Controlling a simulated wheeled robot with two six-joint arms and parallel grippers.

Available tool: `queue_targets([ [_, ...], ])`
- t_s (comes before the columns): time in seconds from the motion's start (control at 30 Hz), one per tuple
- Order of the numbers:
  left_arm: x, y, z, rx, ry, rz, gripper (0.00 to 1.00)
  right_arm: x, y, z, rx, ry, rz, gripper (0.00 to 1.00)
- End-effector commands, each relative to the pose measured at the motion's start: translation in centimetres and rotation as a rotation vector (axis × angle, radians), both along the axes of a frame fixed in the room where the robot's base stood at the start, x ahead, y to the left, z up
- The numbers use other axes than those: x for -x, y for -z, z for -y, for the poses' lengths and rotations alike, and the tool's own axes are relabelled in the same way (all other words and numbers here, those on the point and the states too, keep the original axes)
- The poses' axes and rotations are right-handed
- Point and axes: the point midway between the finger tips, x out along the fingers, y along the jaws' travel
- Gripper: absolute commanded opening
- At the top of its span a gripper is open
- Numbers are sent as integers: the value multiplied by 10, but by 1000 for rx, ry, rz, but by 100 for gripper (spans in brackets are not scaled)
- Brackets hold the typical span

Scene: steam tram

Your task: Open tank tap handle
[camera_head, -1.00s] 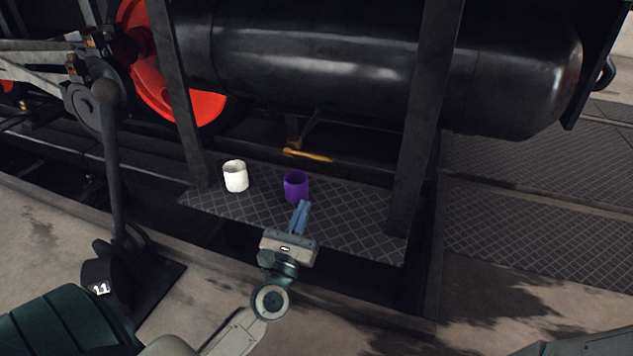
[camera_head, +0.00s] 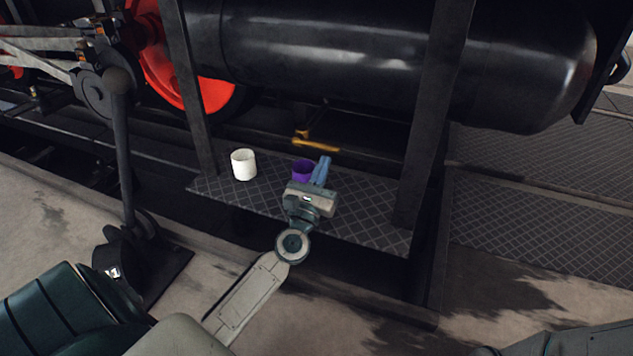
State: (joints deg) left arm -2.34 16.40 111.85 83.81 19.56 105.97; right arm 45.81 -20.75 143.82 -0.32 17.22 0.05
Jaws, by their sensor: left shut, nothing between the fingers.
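The tank tap handle (camera_head: 322,146) is a yellow lever below the black tank (camera_head: 320,45), lying roughly level and pointing right. It joins a yellow tap body at its left end. My left gripper (camera_head: 322,168) is shut and empty, with its blue fingers pointing up toward the handle. The fingertips appear just below and in front of the handle, and I cannot tell how far apart they are in depth. A purple cup (camera_head: 301,171) stands behind the gripper, partly hidden by it. My right gripper is not in view.
A white cup (camera_head: 243,164) stands on the dark tread-plate step (camera_head: 365,213). Two dark posts, left (camera_head: 190,90) and right (camera_head: 435,120), frame the step. A lever stand (camera_head: 123,170) and a red wheel (camera_head: 180,60) are on the left.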

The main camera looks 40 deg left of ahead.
Motion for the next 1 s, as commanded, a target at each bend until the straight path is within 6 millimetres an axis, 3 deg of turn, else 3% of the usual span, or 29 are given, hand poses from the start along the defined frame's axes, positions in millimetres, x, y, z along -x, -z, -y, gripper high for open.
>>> queue_targets([
  [0.2, -10, -5, -2, 0, 0, 0, 0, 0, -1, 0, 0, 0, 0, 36],
  [1.0, -10, -12, 0, 75, -1, 19, 0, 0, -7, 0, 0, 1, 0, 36],
])
